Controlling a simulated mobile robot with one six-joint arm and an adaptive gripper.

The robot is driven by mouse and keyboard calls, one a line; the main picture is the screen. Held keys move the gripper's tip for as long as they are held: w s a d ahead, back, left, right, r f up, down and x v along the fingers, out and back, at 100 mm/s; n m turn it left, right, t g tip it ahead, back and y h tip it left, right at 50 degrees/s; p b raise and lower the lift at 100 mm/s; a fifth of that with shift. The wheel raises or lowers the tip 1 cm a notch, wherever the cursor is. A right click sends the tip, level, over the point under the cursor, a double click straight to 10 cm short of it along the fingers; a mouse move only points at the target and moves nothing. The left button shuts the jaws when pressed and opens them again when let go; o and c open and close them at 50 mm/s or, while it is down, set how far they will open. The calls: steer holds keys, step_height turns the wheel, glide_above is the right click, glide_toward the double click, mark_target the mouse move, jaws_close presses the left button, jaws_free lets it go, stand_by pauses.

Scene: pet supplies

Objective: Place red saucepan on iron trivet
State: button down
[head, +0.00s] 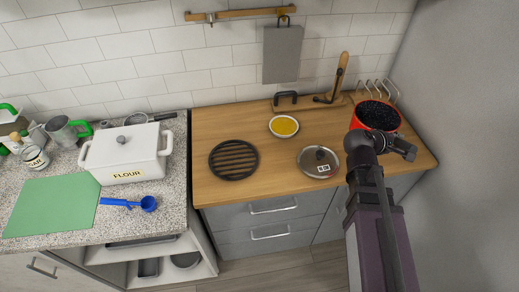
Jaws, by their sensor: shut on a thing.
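The red saucepan (387,127) is at the right end of the wooden counter, near the right wall. It has a dark speckled interior, and its lower side is partly hidden by my arm. My gripper (370,143) is at its near side and is shut on it; the exact grip point is hard to make out. Whether the pan touches the counter cannot be told. The iron trivet (233,160) is a round black slatted disc lying flat at the left of the wooden counter. Nothing stands on it.
A lid (318,161) with a knob lies between trivet and saucepan. Behind it sits a bowl of yellow liquid (284,126). A wire rack (378,90) stands behind the pan. A white flour box (127,153) and blue scoop (147,203) are on the left counter.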

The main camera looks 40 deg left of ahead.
steer(key=shift+r+p, duration=1.35)
steer(key=shift+r, duration=0.55)
steer(key=shift+a, duration=0.15)
